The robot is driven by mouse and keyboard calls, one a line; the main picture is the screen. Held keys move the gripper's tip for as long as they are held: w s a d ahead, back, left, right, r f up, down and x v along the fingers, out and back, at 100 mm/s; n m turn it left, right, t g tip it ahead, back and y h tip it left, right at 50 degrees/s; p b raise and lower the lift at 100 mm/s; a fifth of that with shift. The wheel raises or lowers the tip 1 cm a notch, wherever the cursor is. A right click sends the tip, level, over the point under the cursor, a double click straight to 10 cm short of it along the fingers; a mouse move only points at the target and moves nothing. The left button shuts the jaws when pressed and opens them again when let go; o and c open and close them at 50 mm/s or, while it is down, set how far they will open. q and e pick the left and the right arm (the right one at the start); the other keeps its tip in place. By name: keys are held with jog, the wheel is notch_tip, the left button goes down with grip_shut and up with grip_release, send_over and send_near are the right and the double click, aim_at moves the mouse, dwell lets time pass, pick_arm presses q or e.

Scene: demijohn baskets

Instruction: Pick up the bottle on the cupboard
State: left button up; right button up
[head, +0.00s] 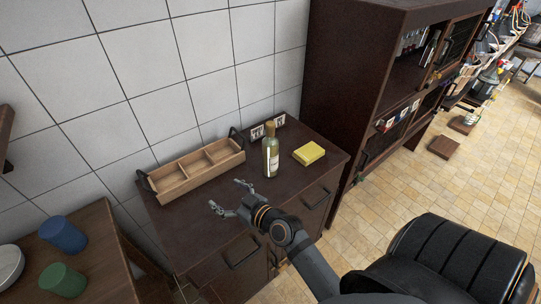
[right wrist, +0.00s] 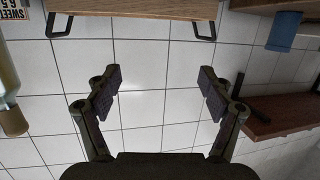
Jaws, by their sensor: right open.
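A green glass bottle (head: 271,158) with a cork and a pale label stands upright on the dark brown cupboard (head: 205,215). Part of the bottle (right wrist: 8,85) also shows at the left edge of the right wrist view, upside down. My right gripper (head: 230,197) is open and empty over the cupboard's front part, to the left of the bottle and nearer to me. In the right wrist view its two fingers (right wrist: 160,82) are spread, with only tiled wall behind them; the bottle is outside them. My left gripper is not in view.
A wooden tray (head: 196,175) with compartments and black handles lies left of the bottle. A yellow block (head: 309,153) lies to its right, with a small sign (head: 258,133) behind. A tall dark cabinet (head: 340,100) stands at right. Blue (head: 63,234) and green (head: 62,281) cups stand on a side table.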

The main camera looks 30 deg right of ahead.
jog(key=w+d+r+m+t+h, duration=0.2)
jog(key=w+d+m+t+h, duration=0.15)
jog(key=d+h, duration=0.25)
jog(key=m+g+h, duration=0.4)
jog(key=m+h, duration=0.4)
jog(key=h, duration=0.1)
send_near(270, 159)
jog(key=x, duration=0.3)
jog(key=shift+n, duration=0.25)
jog(key=x, duration=0.4)
jog(key=shift+d+r+p, duration=0.1)
jog(key=shift+p, duration=0.25)
jog(key=shift+w+d, duration=0.3)
jog(key=shift+w, duration=0.05)
jog(key=x, duration=0.5)
jog(key=shift+w, duration=0.15)
jog(key=shift+a, duration=0.15)
jog(key=c, duration=0.4)
grip_shut()
